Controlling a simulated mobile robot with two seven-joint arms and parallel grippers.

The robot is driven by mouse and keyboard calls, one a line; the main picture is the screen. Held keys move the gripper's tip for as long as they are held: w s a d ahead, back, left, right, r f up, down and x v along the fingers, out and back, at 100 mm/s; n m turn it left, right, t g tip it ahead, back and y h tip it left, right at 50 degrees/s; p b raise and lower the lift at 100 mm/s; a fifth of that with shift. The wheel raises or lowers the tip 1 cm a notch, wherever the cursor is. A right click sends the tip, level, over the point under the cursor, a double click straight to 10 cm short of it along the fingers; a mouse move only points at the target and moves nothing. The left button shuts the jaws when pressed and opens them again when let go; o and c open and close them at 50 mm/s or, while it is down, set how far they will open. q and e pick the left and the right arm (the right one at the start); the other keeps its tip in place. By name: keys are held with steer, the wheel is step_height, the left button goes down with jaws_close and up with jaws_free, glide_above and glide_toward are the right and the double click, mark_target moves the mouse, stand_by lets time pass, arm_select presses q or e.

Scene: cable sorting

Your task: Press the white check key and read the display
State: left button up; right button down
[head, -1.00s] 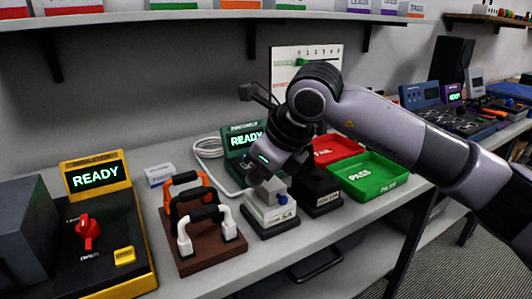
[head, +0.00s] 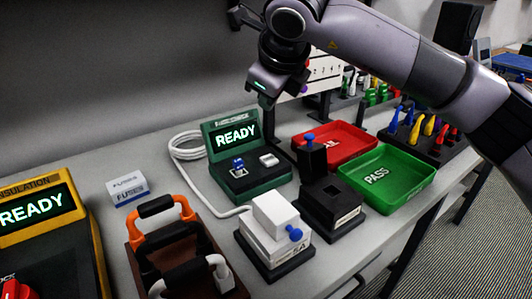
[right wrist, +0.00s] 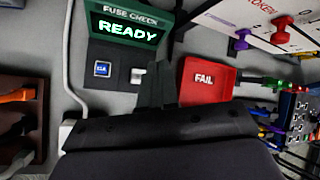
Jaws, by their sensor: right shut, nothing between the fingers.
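The dark green fuse checker (head: 250,184) stands on the bench in the head view, its display (head: 236,134) lit with READY. The white check key (head: 268,160) is on its top, right of a socket holding a small blue fuse (head: 238,168). In the right wrist view the display (right wrist: 125,28) also reads READY, the fuse (right wrist: 102,69) shows, and the key (right wrist: 137,75) is partly hidden by the fingers. My right gripper (head: 267,103) is shut and empty, above the checker and apart from the key. My left gripper is out of view.
A white 5A block (head: 272,238) with a blue knob and a black block (head: 329,208) stand in front. The red FAIL tray (head: 350,138) and green PASS tray (head: 408,192) are right.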

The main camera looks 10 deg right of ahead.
steer(key=shift+s, duration=0.1)
steer(key=shift+f, duration=0.1)
steer(key=b, duration=0.5)
glide_above(269, 160)
step_height(269, 160, down, 8)
steer(key=shift+r, duration=0.15)
steer(key=shift+f+b, duration=0.4)
steer(key=shift+f, duration=0.1)
stand_by(1.1)
stand_by(0.4)
steer(key=shift+f+b, duration=0.35)
steer(key=shift+b, duration=0.15)
steer(key=shift+f, duration=0.1)
